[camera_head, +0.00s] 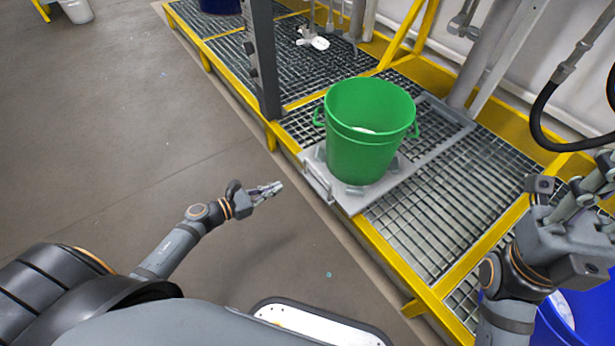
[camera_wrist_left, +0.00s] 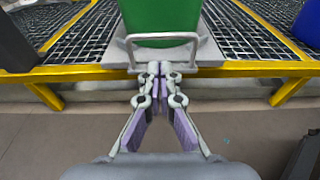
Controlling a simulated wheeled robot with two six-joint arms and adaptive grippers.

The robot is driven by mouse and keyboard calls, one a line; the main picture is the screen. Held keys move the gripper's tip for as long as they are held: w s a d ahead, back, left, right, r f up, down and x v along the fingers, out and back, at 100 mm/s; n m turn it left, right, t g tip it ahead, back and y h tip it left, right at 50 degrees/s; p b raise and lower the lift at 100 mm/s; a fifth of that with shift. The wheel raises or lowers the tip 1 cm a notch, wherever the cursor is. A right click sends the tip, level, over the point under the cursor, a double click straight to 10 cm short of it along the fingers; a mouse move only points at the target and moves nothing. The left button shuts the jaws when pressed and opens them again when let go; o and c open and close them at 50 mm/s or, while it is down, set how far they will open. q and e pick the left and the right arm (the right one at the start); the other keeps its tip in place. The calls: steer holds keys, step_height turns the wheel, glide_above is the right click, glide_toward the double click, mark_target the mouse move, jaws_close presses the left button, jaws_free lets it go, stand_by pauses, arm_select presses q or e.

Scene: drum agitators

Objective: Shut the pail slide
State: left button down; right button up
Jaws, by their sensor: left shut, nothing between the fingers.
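The green pail (camera_head: 365,135) stands upright on the grey slide plate (camera_head: 318,172). The plate is at the front end of its grey rails (camera_head: 440,150), with its front edge over the yellow platform rim. In the left wrist view the pail (camera_wrist_left: 160,15) is above the slide's pale bar handle (camera_wrist_left: 132,50). My left gripper (camera_head: 277,187) is shut and empty, in front of the slide's front edge. Its closed fingertips (camera_wrist_left: 158,68) appear at the handle's lower middle; contact cannot be told. My right gripper (camera_head: 592,188) is at the right edge, its fingers partly cut off.
A dark grey post (camera_head: 262,60) rises left of the pail. Yellow-framed grating (camera_head: 430,210) surrounds the slide. A blue drum (camera_head: 590,315) is under my right arm. A black hose (camera_head: 540,115) hangs at right.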

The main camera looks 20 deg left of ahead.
mark_target(315, 171)
arm_select(q)
steer(key=b+x, duration=0.3)
steer(key=x, duration=0.9)
steer(key=shift+w, duration=0.25)
steer(key=shift+w+d+f, duration=0.1)
steer(key=shift+d, duration=0.05)
